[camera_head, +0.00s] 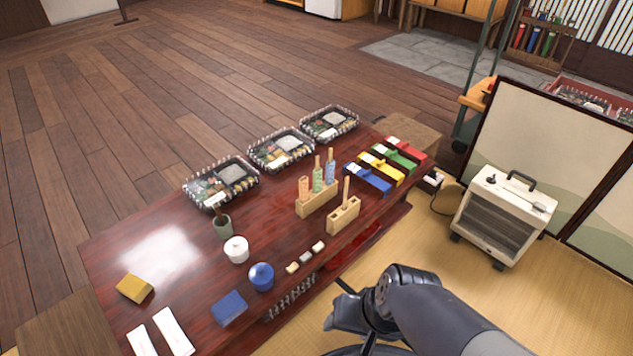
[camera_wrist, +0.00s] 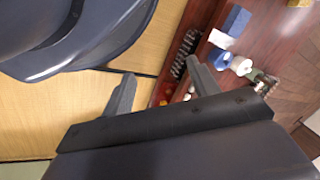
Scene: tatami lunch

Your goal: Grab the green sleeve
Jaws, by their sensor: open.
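The green sleeve (camera_head: 318,179) stands upright around a light wooden stick in a wooden block holder (camera_head: 318,203) on the dark red table (camera_head: 200,270). It is between an orange sleeve (camera_head: 305,188) and a blue sleeve (camera_head: 330,172). My gripper (camera_head: 342,304) is in front of the table's near edge, well apart from the green sleeve. In the wrist view my gripper (camera_wrist: 160,92) is open, its fingers spread with nothing between them. The green sleeve does not show in the wrist view.
A second wooden holder (camera_head: 344,216) with one bare stick stands just nearer. Blue, yellow, green and red boxes (camera_head: 398,157) lie to the right. Bento trays (camera_head: 282,150) line the far edge. A white cup (camera_head: 237,250) and blue pot (camera_head: 262,277) stand left. A heater (camera_head: 500,220) stands right.

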